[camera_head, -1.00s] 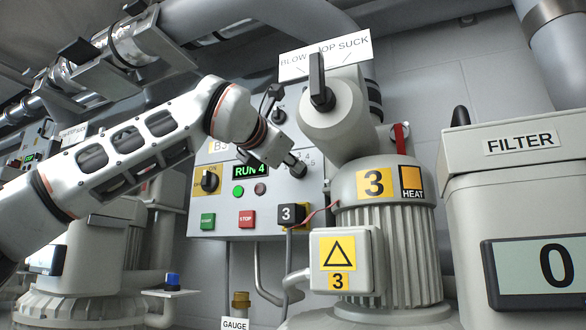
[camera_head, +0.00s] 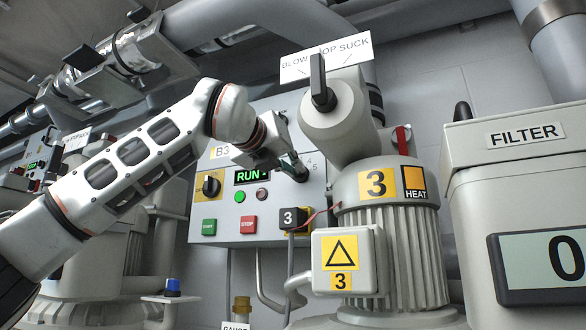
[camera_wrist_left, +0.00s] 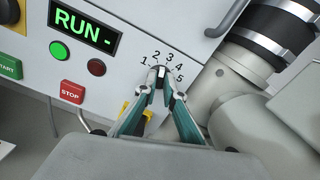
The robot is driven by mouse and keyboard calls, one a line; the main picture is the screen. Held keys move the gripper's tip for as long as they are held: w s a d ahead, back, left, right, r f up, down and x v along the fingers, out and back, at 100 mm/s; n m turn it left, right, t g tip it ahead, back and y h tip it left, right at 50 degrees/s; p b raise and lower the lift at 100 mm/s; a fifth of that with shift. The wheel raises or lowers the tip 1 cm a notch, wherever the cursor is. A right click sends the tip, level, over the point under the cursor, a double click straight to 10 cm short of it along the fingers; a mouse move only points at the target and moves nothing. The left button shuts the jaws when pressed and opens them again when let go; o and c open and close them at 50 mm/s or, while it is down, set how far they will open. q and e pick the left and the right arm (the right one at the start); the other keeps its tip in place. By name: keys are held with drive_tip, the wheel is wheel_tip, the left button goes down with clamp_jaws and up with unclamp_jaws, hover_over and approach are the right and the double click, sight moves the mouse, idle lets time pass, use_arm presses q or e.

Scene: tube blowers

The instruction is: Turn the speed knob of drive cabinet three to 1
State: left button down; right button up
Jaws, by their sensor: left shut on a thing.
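Drive cabinet three (camera_head: 222,222) is the grey panel behind the motor marked 3. Its small dark speed knob (camera_head: 301,174) sits at the panel's right side. In the left wrist view the speed knob (camera_wrist_left: 161,73) has the numbers 1 to 5 (camera_wrist_left: 169,57) arced around it. My left gripper (camera_head: 294,163) is at the knob; in the wrist view its fingers (camera_wrist_left: 161,80) are shut on the knob from both sides. The knob's light mark points roughly up, but its exact number is unclear. The display (camera_wrist_left: 86,33) reads RUN and a dash. My right gripper is not in view.
Beside the knob are a green START button (camera_head: 209,227), a red STOP button (camera_head: 248,225) and a black-and-yellow rotary switch (camera_head: 210,186). The blower pipe with a black lever (camera_head: 319,82) stands close on the right. A FILTER box (camera_head: 520,165) is at far right.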

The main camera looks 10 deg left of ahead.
use_arm(q)
drive_tip(key=n, duration=0.5)
drive_tip(key=shift+a+n, duration=0.1)
drive_tip(key=shift+n, duration=0.2)
drive_tip(key=n, duration=0.4)
drive_tip(key=shift+a+f+n+b, duration=0.1)
drive_tip(key=shift+n+b, duration=0.2)
drive_tip(key=shift+n, duration=0.4)
drive_tip(key=c, duration=2.1)
unclamp_jaws()
drive_tip(key=shift+c, duration=0.2)
drive_tip(key=shift+s, duration=0.1)
drive_tip(key=s+a, duration=0.2)
drive_tip(key=s, duration=0.9)
drive_tip(key=shift+s+a, duration=0.15)
drive_tip(key=shift+s, duration=0.15)
